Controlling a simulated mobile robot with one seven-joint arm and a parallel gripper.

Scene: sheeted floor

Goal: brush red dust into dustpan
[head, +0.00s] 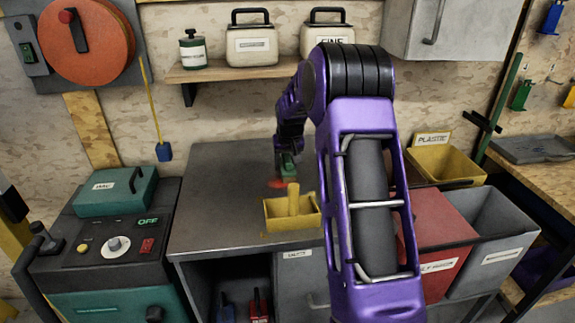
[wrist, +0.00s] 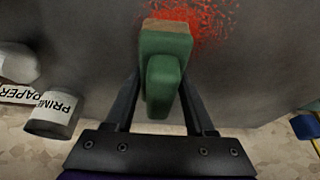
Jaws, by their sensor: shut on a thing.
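The red dust (wrist: 200,25) lies as a loose patch on the grey worktop, and a bit of it shows in the head view (head: 277,183). My gripper (wrist: 160,108) is shut on a green brush (wrist: 165,55) with a brown strip at its far end. In the wrist view the brush end is at the left edge of the dust. The brush also shows in the head view (head: 288,170), beside the dust; whether it touches the worktop I cannot tell. The yellow dustpan (head: 291,212), with an upright handle, sits at the worktop's front edge, nearer the head camera than the dust.
The grey worktop (head: 215,195) is bare left of the dustpan. A shelf (head: 222,73) with canisters hangs behind it. A teal-and-black machine (head: 110,240) stands at left. Red (head: 432,232), grey and yellow bins stand at right.

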